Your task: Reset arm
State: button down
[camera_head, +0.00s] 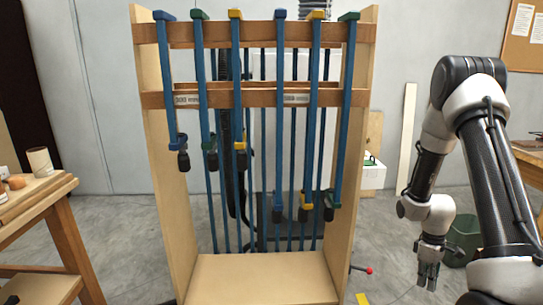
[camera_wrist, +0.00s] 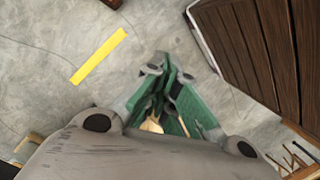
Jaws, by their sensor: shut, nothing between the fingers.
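My gripper (camera_head: 428,285) hangs pointing down at the right of the head view, over the concrete floor and in front of a green bin. Its fingers are shut and hold nothing. My arm is folded, with the elbow up and the forearm coming down to the wrist.
A wooden rack (camera_head: 265,267) with several blue bar clamps (camera_head: 280,120) stands in the middle. A wooden workbench (camera_head: 55,195) is at the left. The green bin (camera_head: 465,236) stands behind my gripper. Yellow tape (camera_wrist: 99,56) marks bare floor.

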jog(key=s+a+r+m+t, duration=0.2)
jog(key=s+a+r, duration=0.2)
jog(key=r, duration=0.9)
jog(key=s+a+r+m+t, duration=0.2)
jog(key=s+r, duration=0.6)
jog(key=r, duration=0.4)
jog(key=s+a+r+m+t, duration=0.2)
jog(key=s+a+r, duration=0.3)
jog(key=r, duration=0.8)
jog(key=shift+s+a+r+m+t, duration=0.3)
jog(key=shift+s+m, duration=0.4)
jog(key=shift+s, duration=0.15)
